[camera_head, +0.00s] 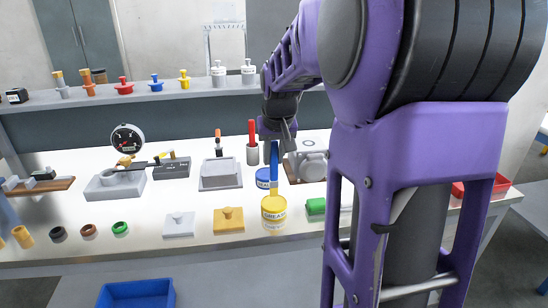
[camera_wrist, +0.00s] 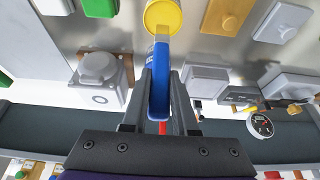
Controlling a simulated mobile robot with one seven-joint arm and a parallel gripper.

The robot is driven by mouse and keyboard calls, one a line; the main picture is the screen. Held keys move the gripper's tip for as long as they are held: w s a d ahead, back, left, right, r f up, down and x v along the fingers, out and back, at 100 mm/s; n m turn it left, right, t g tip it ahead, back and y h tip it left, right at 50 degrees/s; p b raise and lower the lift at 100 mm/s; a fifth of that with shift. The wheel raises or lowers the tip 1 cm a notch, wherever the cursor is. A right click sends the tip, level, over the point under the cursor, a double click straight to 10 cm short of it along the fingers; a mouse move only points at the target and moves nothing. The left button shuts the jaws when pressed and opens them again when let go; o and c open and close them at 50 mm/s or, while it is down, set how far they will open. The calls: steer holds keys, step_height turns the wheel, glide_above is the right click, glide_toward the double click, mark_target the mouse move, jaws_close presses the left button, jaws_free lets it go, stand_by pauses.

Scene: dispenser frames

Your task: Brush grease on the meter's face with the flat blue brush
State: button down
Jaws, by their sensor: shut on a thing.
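My gripper (camera_head: 275,138) is shut on the flat blue brush (camera_head: 274,158), which hangs down with its lower end at the mouth of the yellow grease can (camera_head: 274,209). I cannot tell whether the bristles are inside the can. In the wrist view the brush (camera_wrist: 159,82) lies between the fingers (camera_wrist: 163,78) and its far end meets the yellow can (camera_wrist: 163,14). The meter (camera_head: 128,138), with a round black face and pale rim, stands at the back left, well away from my gripper. It also shows in the wrist view (camera_wrist: 262,125).
A red-handled tool in a cup (camera_head: 252,150) and a grey box (camera_head: 220,174) are left.

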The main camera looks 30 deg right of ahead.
steer(key=shift+r+p, duration=1.55)
steer(key=shift+r, duration=0.75)
steer(key=shift+f, duration=0.1)
